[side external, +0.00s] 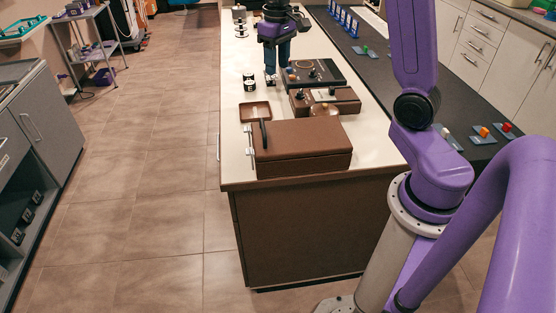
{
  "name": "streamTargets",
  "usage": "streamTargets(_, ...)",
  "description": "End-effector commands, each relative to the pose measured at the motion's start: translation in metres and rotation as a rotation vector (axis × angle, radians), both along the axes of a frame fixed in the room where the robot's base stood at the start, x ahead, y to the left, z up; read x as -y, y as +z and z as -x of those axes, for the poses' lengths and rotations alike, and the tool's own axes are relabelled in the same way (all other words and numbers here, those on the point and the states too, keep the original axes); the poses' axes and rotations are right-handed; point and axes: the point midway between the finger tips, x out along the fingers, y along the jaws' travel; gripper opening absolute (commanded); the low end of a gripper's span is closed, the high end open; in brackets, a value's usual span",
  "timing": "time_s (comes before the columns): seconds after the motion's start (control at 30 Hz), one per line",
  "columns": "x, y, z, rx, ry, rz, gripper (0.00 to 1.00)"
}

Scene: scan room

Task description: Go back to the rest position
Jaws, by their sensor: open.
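My gripper (279,75) hangs at the far part of the white-topped bench (236,140), near the top of the side external view. It points down, just left of a black flat box with small knobs (318,74). The gripper is small in this view. I see nothing clearly held between its fingers, and I cannot tell how high the fingertips are above the bench top.
A brown lidded box (303,150), a brown tray (255,112), a brown box with knobs (340,98) and a black-and-white cup (249,81) stand on the bench. A dark counter (455,105) with small coloured pieces runs along the right.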

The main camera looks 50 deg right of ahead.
Motion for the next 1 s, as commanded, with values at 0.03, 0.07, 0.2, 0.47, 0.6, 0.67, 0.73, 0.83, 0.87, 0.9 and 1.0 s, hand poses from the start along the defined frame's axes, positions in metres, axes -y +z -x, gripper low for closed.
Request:
streamTargets(0.03, -0.021, 0.001, 0.011, 0.002, 0.065, 0.000, 0.45)
streamTargets(0.07, -0.032, 0.001, 0.018, 0.002, 0.099, 0.000, 0.45)
streamTargets(0.2, -0.078, 0.000, 0.053, 0.004, 0.261, -0.001, 0.45)
streamTargets(0.47, -0.137, -0.008, 0.133, 0.009, 0.562, -0.003, 0.45)
streamTargets(0.6, -0.153, -0.014, 0.180, 0.012, 0.724, -0.005, 0.45)
streamTargets(0.67, -0.157, -0.017, 0.200, 0.012, 0.793, -0.005, 0.45)
streamTargets(0.73, -0.159, -0.022, 0.222, 0.013, 0.873, -0.006, 0.45)
streamTargets(0.83, -0.158, -0.027, 0.251, 0.015, 0.974, -0.007, 0.45)
streamTargets(0.87, -0.158, -0.029, 0.257, 0.016, 1.000, -0.008, 0.45)
streamTargets(0.9, -0.157, -0.031, 0.266, 0.017, 1.032, -0.009, 0.45)
streamTargets(1.0, -0.153, -0.035, 0.281, 0.016, 1.092, -0.009, 0.45)
